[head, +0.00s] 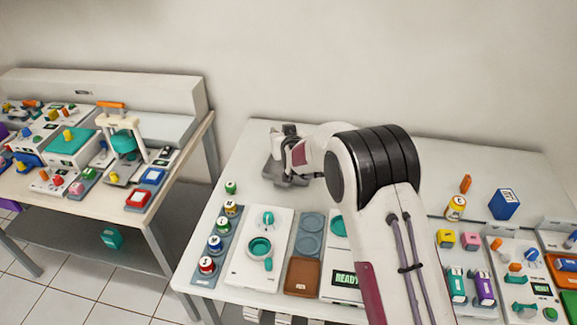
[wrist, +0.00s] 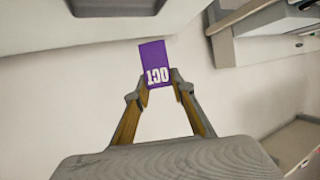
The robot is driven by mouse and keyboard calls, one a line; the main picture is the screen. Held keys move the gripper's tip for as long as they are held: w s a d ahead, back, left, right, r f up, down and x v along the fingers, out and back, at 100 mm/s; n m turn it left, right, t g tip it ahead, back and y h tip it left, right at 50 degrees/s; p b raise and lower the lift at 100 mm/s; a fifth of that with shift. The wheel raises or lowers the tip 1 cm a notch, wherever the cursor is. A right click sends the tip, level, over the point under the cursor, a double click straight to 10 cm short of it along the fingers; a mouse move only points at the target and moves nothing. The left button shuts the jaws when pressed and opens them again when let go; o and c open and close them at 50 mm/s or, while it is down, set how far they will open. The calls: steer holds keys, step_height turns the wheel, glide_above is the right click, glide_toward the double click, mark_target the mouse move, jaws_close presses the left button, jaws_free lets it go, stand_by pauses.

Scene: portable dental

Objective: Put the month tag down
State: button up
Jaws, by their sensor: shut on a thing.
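The month tag (wrist: 153,58) is a small purple plate with white letters that look like OCT upside down. In the wrist view it stands between the tips of my gripper (wrist: 157,84), which is shut on its lower part. In the head view my gripper (head: 286,172) is over the back left part of the middle table (head: 340,135). The tag cannot be made out in the head view.
Several round jars (head: 215,243) line the table's left edge. A white unit with a teal bowl (head: 260,247) and a brown tray (head: 303,275) stand in front. A blue box (head: 503,204) and a yellow can (head: 456,207) stand at the right. The back left tabletop looks mostly clear.

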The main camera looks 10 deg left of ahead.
steer(key=shift+f, duration=3.1)
steer(key=shift+f, duration=1.85)
steer(key=shift+f, duration=0.15)
steer(key=o, duration=1)
steer(key=shift+o, duration=0.2)
steer(key=v, duration=1.2)
steer(key=shift+d, duration=0.1)
